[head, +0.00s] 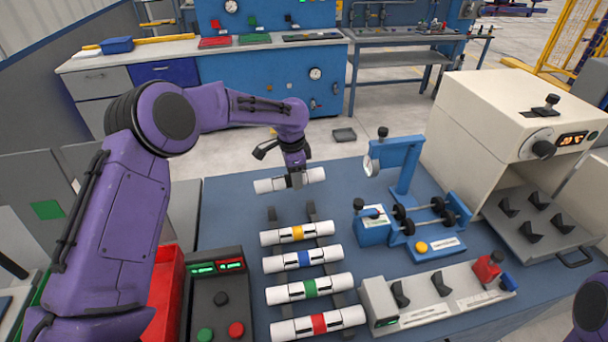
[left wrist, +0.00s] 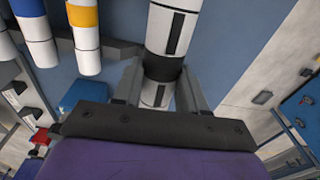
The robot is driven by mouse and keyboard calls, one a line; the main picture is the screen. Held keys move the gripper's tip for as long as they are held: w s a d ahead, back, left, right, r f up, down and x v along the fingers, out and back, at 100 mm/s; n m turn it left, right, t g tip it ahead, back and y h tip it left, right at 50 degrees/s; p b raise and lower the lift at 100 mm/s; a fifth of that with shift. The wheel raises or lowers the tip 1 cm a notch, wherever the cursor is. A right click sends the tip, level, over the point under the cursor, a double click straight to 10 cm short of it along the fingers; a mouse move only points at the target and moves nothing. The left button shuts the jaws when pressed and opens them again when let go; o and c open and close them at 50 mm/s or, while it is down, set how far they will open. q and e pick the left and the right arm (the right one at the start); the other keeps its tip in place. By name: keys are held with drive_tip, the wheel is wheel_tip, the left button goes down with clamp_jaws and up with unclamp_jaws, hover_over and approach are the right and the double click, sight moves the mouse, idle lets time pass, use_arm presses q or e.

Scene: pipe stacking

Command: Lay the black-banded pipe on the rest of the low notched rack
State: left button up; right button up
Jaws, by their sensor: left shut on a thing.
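The black-banded pipe (head: 268,186) is white, and my left gripper (head: 297,180) is shut on it near its middle. In the left wrist view its black band (left wrist: 163,69) shows between the two fingers (left wrist: 160,88). It lies roughly level at the far end of the low dark rack (head: 312,212). Whether it touches the rack or hangs just above it, I cannot tell. White pipes with yellow (head: 297,233), blue (head: 304,258), green (head: 310,288) and red (head: 319,323) bands lie across the rack's rails, nearer me. My right gripper is out of view.
A blue stand with rollers (head: 425,220) is right of the rack. A grey fixture with black notched rests (head: 420,300) lies in front of it. A white machine with a notched tray (head: 530,230) stands at far right. A button box (head: 215,300) and red bin (head: 165,290) are left.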

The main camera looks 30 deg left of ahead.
use_arm(q)
drive_tip(key=s+d+f+b, duration=0.2)
drive_tip(key=s, duration=0.4)
drive_tip(key=shift+d+f+m+g, duration=0.3)
drive_tip(key=shift+f+g, duration=0.05)
drive_tip(key=shift+g, duration=0.35)
drive_tip(key=w+f, duration=0.4)
drive_tip(key=f, duration=0.1)
drive_tip(key=shift+w+a+f, duration=0.1)
drive_tip(key=shift+w+f, duration=0.1)
drive_tip(key=shift+f, duration=0.15)
drive_tip(key=shift+c, duration=0.4)
drive_tip(key=shift+s+r, duration=0.45)
drive_tip(key=shift+s, duration=0.4)
drive_tip(key=shift+w+f, duration=0.35)
drive_tip(key=shift+w, duration=0.1)
drive_tip(key=shift+s, duration=0.25)
drive_tip(key=shift+w+f, duration=0.15)
drive_tip(key=shift+f, duration=0.1)
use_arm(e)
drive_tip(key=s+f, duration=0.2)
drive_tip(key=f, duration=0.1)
use_arm(q)
drive_tip(key=shift+f, duration=0.1)
